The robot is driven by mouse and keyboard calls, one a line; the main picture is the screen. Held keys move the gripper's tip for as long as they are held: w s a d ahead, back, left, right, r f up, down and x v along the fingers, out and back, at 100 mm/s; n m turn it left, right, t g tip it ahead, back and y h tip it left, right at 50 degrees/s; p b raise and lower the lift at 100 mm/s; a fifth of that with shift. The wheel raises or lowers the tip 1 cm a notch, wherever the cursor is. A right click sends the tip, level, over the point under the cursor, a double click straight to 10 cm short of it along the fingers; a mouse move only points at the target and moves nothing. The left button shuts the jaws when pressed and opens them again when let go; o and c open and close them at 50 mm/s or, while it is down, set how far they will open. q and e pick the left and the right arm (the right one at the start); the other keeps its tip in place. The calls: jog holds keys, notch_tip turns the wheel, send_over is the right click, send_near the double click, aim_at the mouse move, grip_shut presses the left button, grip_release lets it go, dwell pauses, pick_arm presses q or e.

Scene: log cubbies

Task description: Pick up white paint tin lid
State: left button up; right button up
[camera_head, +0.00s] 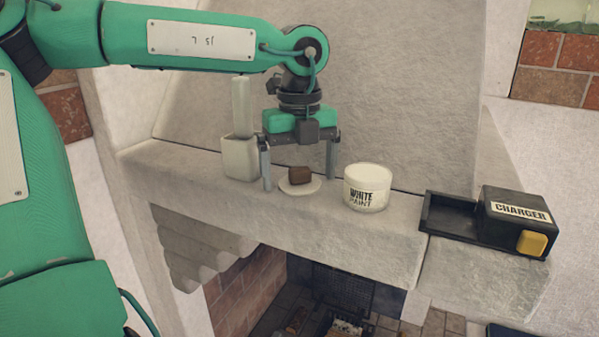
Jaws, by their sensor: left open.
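A flat white round lid (313,187) with a brown block-like handle (300,174) lies on the stone mantel shelf. My left gripper (299,182) points down over it. Its two fingers are open, one on each side of the lid's handle, and nothing is gripped. I cannot tell whether the fingertips touch the lid or shelf. The white paint tin (366,190), labelled "WHITE PAINT", stands upright just right of the right finger. My right gripper is out of the picture.
A pale container (240,158) with a tall upright part stands left of the gripper. A black charger (513,220) with a yellow button and an open tray (450,215) sits to the right. The shelf's front edge drops to a fireplace opening (345,290).

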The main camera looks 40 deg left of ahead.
pick_arm(q)
jog(key=shift+d, duration=0.1)
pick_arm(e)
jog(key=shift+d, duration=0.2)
pick_arm(q)
jog(key=c, duration=1.1)
jog(key=shift+c, duration=0.2)
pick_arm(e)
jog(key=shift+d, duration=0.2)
pick_arm(q)
jog(key=shift+r, duration=0.15)
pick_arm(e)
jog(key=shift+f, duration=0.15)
